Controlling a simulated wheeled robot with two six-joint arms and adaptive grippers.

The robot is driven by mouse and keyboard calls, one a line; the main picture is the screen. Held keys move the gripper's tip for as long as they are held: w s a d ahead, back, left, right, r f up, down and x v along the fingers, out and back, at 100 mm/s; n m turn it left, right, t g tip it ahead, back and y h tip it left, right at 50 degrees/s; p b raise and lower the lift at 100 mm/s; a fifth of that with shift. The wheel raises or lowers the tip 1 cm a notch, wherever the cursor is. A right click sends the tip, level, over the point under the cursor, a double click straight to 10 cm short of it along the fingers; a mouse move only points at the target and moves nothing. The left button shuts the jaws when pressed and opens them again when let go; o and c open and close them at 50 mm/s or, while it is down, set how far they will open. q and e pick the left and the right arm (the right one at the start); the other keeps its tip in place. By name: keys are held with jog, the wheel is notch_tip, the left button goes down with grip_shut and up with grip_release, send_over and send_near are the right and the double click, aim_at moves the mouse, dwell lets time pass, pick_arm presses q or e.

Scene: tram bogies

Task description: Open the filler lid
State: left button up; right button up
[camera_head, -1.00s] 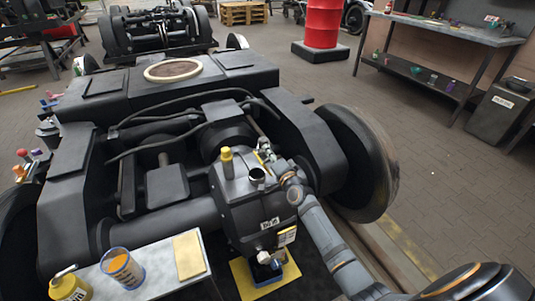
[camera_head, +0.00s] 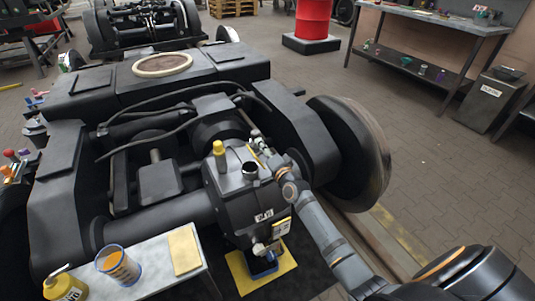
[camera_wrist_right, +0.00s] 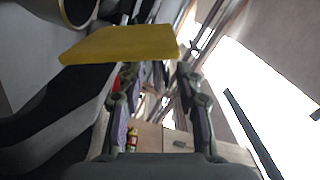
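The dark gearbox (camera_head: 245,200) stands at the front of the bogie. Its short filler neck (camera_head: 250,169) shows a dark round mouth, uncovered in the head view. A thin yellow strip (camera_head: 255,155), seemingly the filler lid edge-on, stands beside the neck. In the right wrist view the lid is a flat yellow plate (camera_wrist_right: 120,43) by the neck's rim (camera_wrist_right: 75,10). My right gripper (camera_head: 259,142) is just behind the neck. Its fingers (camera_wrist_right: 157,72) are apart with nothing between them, and the plate lies across past their tips. My left gripper is not in view.
A yellow knob (camera_head: 219,148) stands left of the neck. A light bench (camera_head: 150,277) in front carries an orange-filled cup (camera_head: 118,266) and a yellow bottle (camera_head: 65,288). A large wheel (camera_head: 350,155) stands right of the gearbox, near my right arm.

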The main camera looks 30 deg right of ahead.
jog(key=s, duration=0.6)
jog(key=shift+d, duration=0.1)
dwell(0.4)
